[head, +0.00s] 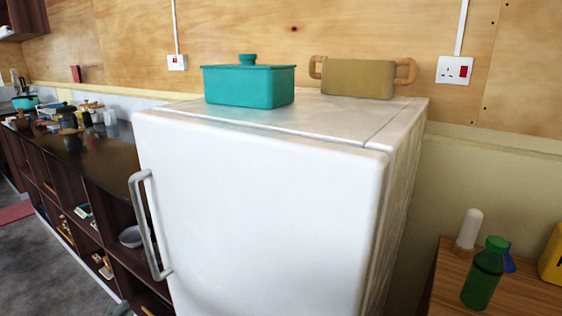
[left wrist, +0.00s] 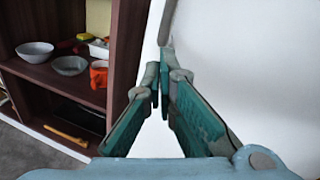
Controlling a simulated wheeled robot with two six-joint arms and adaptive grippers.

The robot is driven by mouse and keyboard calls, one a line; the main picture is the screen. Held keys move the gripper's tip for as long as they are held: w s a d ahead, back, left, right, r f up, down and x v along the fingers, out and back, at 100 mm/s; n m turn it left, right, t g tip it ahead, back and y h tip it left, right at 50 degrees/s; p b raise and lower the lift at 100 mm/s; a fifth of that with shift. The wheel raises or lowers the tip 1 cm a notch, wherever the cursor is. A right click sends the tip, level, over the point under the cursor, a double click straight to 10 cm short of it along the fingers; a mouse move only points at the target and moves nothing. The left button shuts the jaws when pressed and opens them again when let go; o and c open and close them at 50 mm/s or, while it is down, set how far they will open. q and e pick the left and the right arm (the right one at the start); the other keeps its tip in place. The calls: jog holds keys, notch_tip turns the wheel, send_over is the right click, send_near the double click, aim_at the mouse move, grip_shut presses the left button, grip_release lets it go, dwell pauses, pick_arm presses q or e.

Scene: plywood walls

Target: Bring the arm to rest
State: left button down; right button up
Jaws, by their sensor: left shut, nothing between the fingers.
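My left gripper (left wrist: 161,82) shows in the left wrist view with its two teal fingers drawn together at the tips and nothing between them. It is in front of the white fridge (left wrist: 260,70), close to the fridge door's left edge. I cannot tell whether it touches the door. In the head view only a small bit that may be this gripper shows at the bottom edge, left of the fridge (head: 260,220). The fridge door looks shut, with a grey handle (head: 148,225) on its left side. My right gripper is in neither view.
A teal lidded box (head: 248,86) and a tan two-handled container (head: 358,79) stand on the fridge. A dark counter (head: 95,145) with open shelves runs along the left. At right, a wooden table (head: 525,295) holds a green bottle (head: 484,275).

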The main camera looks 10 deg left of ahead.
pick_arm(q)
jog(key=s+a+f+n+g+y, duration=0.35)
jog(key=a+f+n, duration=0.35)
jog(key=f+n, duration=0.45)
jog(key=s+f+n+g+y+p, duration=0.35)
jog(key=s+f+n+g, duration=0.25)
jog(key=s+f+n, duration=0.8)
jog(key=s+d+f+n+g+h+p, duration=0.1)
jog(key=s+d+f+n+g+p, duration=0.25)
jog(key=s+d, duration=0.45)
jog(key=s+d+f+n+g+h+p, duration=0.1)
jog(key=s+d+f+n+g+p, duration=0.15)
jog(key=s+d+f+n, duration=0.6)
jog(key=s+d+r+m+h+p, duration=0.1)
jog(key=s+d+r+m, duration=0.1)
jog(key=s+d+r, duration=0.2)
jog(key=s+d+g, duration=0.1)
jog(key=s+d, duration=0.1)
jog(key=d, duration=0.2)
jog(key=shift+d+r+p, duration=0.15)
jog(key=shift+p, duration=0.25)
jog(key=shift+m, duration=0.25)
